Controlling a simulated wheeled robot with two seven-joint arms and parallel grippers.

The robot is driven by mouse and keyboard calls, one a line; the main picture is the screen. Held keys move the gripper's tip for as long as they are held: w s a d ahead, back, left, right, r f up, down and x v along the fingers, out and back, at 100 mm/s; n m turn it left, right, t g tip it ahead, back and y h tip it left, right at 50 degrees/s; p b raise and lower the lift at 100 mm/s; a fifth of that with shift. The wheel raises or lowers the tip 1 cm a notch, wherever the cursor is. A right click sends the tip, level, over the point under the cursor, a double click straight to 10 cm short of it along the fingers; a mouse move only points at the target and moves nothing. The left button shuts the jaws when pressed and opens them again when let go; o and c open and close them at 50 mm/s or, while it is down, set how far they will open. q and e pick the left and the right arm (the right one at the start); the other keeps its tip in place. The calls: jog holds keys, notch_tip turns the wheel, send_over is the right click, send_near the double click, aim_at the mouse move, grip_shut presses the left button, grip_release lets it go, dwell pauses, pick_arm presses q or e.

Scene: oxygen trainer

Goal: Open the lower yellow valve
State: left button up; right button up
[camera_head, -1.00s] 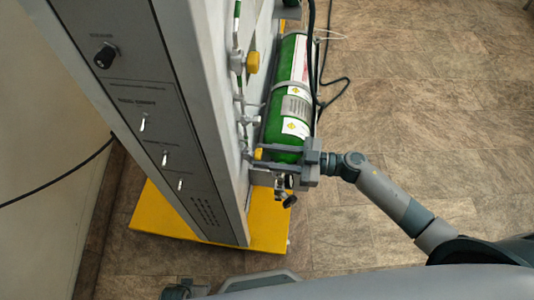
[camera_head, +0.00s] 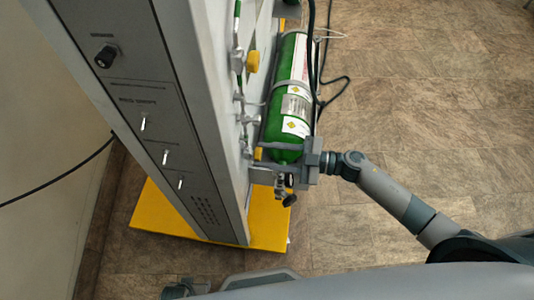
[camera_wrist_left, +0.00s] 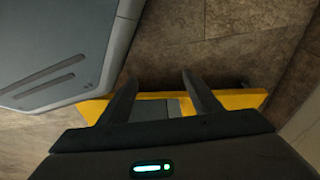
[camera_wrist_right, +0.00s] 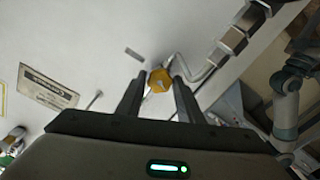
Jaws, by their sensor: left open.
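The lower yellow valve (camera_wrist_right: 159,80) is a small yellow knob on the panel's pale side face. In the right wrist view it sits between the fingertips of my right gripper (camera_wrist_right: 159,84), which appear closed in on its two sides. A higher yellow knob (camera_head: 252,62) is in plain view farther up. My left gripper (camera_wrist_left: 160,82) is open and empty above the yellow base (camera_wrist_left: 240,99), away from the valves.
The green cylinder (camera_head: 287,95) stands close beside my right gripper. A black knob fitting (camera_head: 289,200) is just below it. Metal pipes (camera_wrist_right: 235,38) run near the valve. A black hose (camera_head: 315,60) hangs beside the cylinder. The tiled floor (camera_head: 430,90) to the right is open.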

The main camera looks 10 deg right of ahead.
jog(key=shift+o, duration=1.2)
jog(key=shift+d, duration=0.1)
jog(key=shift+s+d, duration=0.2)
jog(key=shift+d, duration=0.25)
pick_arm(q)
jog(key=r+b, duration=0.1)
jog(key=w+r, duration=0.1)
jog(key=r, duration=0.1)
jog(key=r+b, duration=0.1)
jog(key=r, duration=0.1)
jog(key=shift+w+d+b, duration=0.2)
jog(key=shift+w+b, duration=0.1)
jog(key=shift+b, duration=0.05)
pick_arm(e)
jog(key=v, duration=1.6)
jog(key=shift+d, duration=0.2)
